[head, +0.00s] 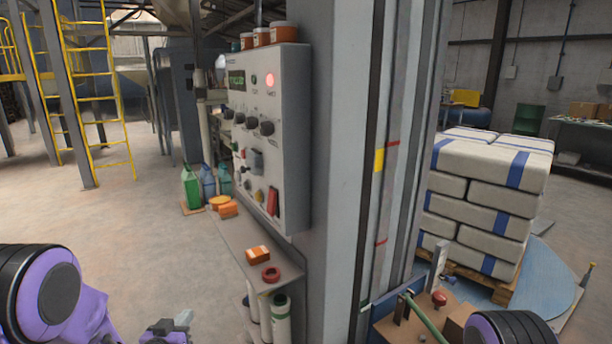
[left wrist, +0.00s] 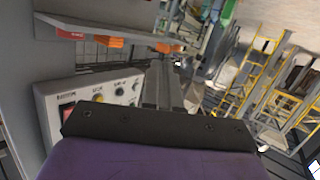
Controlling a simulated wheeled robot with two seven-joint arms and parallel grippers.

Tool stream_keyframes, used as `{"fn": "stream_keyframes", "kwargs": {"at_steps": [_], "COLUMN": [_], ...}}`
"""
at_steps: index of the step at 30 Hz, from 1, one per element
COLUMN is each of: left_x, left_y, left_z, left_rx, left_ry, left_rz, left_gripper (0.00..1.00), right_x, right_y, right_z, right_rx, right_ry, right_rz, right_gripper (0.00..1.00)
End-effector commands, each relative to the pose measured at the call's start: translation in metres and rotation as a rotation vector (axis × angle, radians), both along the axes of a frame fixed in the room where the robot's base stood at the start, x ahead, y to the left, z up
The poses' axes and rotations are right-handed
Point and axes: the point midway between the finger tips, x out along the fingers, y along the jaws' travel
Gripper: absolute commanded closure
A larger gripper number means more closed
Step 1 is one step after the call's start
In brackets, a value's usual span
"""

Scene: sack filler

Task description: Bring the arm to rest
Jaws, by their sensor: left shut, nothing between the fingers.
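My left arm (head: 55,295), purple and black, comes in at the lower left of the head view. My left gripper (head: 182,322) shows at the bottom edge, left of the shelf under the control panel. In the left wrist view its grey fingers (left wrist: 164,80) lie together, shut with nothing between them. The grey control panel (head: 262,130) with knobs, a lit red lamp and a green display stands beyond it. It also shows in the left wrist view (left wrist: 70,100). Part of my right arm (head: 500,328) shows at the lower right; its gripper is out of view.
A shelf (head: 240,238) below the panel holds an orange box (head: 258,254) and a red ring (head: 270,274). A grey column (head: 345,170) stands right of the panel. Stacked white sacks (head: 495,165) sit on a pallet. Open floor (head: 120,225) lies left, before a yellow ladder (head: 97,90).

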Motion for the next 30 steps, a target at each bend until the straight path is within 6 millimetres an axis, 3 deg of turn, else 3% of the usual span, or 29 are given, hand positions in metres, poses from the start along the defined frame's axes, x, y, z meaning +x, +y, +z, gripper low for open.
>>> {"fn": "stream_keyframes", "kwargs": {"at_steps": [1, 3, 5, 9, 12, 16, 18, 21, 30], "left_x": [-0.026, -0.067, -0.106, -0.208, -0.281, -0.352, -0.373, -0.386, -0.385], "left_y": [0.002, 0.006, 0.008, 0.012, 0.012, 0.006, 0.003, 0.004, 0.004], "left_z": [-0.034, -0.076, -0.108, -0.165, -0.190, -0.207, -0.215, -0.220, -0.220], "left_rx": [-0.051, -0.114, -0.153, -0.191, -0.170, -0.131, -0.118, -0.109, -0.108], "left_ry": [0.095, 0.219, 0.326, 0.566, 0.724, 0.882, 0.932, 0.962, 0.961], "left_rz": [0.067, 0.175, 0.264, 0.461, 0.562, 0.606, 0.602, 0.603, 0.602], "left_gripper": [1.00, 1.00, 1.00, 1.00, 1.00, 1.00, 1.00, 1.00, 1.00], "right_x": [0.000, 0.000, 0.000, 0.000, 0.000, 0.000, 0.000, 0.000, 0.000], "right_y": [0.000, 0.000, 0.000, 0.000, 0.000, 0.000, 0.000, 0.000, 0.000], "right_z": [0.000, 0.000, 0.000, 0.000, 0.000, 0.000, 0.000, 0.000, 0.000], "right_rx": [0.000, 0.000, 0.000, 0.000, 0.000, 0.000, 0.000, 0.000, 0.000], "right_ry": [0.000, 0.000, 0.000, 0.000, 0.000, 0.000, 0.000, 0.000, 0.000], "right_rz": [0.000, 0.000, 0.000, 0.000, 0.000, 0.000, 0.000, 0.000, 0.000], "right_gripper": [0.57, 0.57, 0.57, 0.57, 0.57, 0.57, 0.57, 0.57, 0.57]}}
